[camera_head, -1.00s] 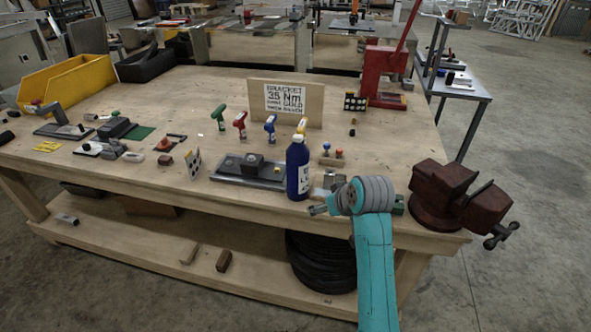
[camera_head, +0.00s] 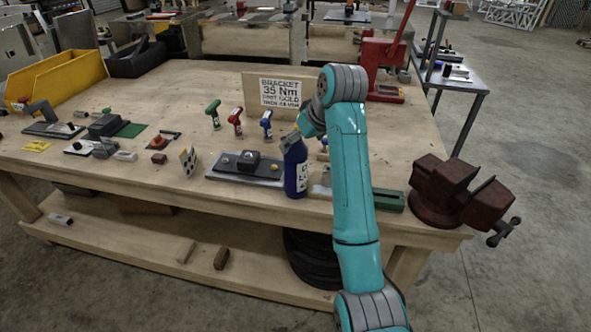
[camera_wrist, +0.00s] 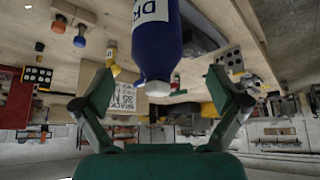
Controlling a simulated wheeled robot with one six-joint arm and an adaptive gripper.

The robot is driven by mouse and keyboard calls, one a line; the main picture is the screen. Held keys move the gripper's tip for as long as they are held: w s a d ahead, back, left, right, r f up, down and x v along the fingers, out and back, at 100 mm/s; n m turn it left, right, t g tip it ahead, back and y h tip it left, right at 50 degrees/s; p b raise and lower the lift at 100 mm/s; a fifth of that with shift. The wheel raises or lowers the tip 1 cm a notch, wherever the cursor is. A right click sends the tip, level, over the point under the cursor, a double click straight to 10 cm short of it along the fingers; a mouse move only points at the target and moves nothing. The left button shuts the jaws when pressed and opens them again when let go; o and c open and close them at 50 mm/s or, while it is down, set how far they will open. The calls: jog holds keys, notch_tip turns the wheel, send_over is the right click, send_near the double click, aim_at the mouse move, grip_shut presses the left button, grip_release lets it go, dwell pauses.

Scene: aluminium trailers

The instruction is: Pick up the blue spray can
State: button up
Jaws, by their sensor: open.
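The blue spray can (camera_head: 295,176) stands upright near the front edge of the wooden bench, with a white label on its side. Its top is partly hidden by my gripper (camera_head: 291,141) in the head view. The wrist view is upside down; in it the blue can (camera_wrist: 157,38) hangs from the top with its white cap (camera_wrist: 158,88) towards me. My gripper (camera_wrist: 158,92) is open, its green fingers spread on either side of the cap. The fingers look apart from the can, and nothing is held.
A metal plate with a black block (camera_head: 244,167) lies just left of the can. Small red, green and blue tools and a bracket sign (camera_head: 281,93) stand behind it. A dark red vise (camera_head: 445,192) is at the right corner. A yellow bin (camera_head: 58,78) sits back left.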

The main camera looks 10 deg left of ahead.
aim_at(296, 150)
jog(key=shift+w+x, duration=0.2)
jog(key=shift+x, duration=2.9)
jog(key=shift+d+r, duration=0.1)
jog(key=shift+d, duration=0.05)
grip_shut()
